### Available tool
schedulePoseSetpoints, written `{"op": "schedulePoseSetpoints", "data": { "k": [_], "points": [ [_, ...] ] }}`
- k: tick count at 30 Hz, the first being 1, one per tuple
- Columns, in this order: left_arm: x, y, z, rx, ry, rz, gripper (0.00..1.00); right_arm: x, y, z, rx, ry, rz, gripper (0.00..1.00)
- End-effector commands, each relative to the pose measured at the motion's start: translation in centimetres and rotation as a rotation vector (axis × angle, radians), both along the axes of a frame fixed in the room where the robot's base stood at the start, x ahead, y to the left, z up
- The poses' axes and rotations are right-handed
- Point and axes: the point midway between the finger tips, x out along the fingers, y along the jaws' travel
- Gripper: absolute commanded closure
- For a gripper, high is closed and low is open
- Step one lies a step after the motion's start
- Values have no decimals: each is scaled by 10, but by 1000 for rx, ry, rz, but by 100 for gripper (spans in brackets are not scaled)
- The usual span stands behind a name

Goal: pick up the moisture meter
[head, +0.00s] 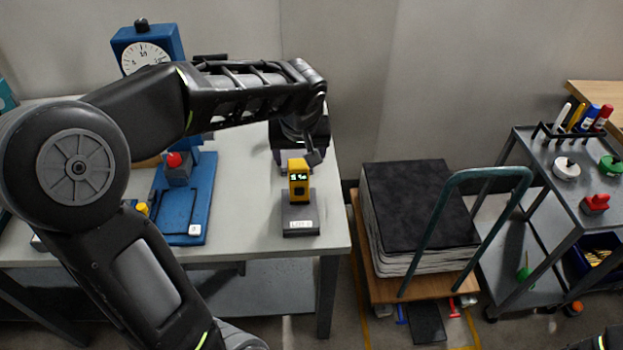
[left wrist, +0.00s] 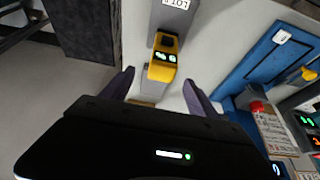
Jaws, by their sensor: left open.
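The moisture meter (head: 298,177) is a small yellow device with a lit display. It stands upright on a grey labelled stand (head: 300,222) near the table's right end. In the left wrist view the yellow meter (left wrist: 163,60) shows just beyond my open fingertips, roughly midway between them, with the stand (left wrist: 173,18) above it in the picture. My left gripper (head: 297,157) is open and empty right behind the meter in the head view; its fingers (left wrist: 158,80) also show in the left wrist view. I see no contact. My right gripper is out of view.
The grey table (head: 255,235) holds a blue test stand with a dial (head: 145,55) and a blue base (head: 203,200) left of the meter. Right of the table, a cart carries a dark stack (head: 415,205); a grey trolley (head: 540,150) stands farther right.

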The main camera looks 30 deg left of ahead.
Motion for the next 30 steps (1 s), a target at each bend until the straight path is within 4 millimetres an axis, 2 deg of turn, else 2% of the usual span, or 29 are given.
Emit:
{"op": "schedulePoseSetpoints", "data": {
  "k": [5, 13, 23, 26, 30],
  "points": [
    [0, 0, -2, -2, 1, -1, 31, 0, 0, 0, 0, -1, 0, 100],
    [7, 5, -24, -2, 3, -1, 31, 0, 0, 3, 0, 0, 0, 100],
    [8, 6, -26, -2, 2, -2, 31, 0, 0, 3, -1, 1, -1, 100],
    [10, 8, -33, -3, 4, -3, 31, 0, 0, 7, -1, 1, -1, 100],
    [14, 15, -51, -4, 7, -1, 31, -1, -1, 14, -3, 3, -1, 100]
  ]
}}
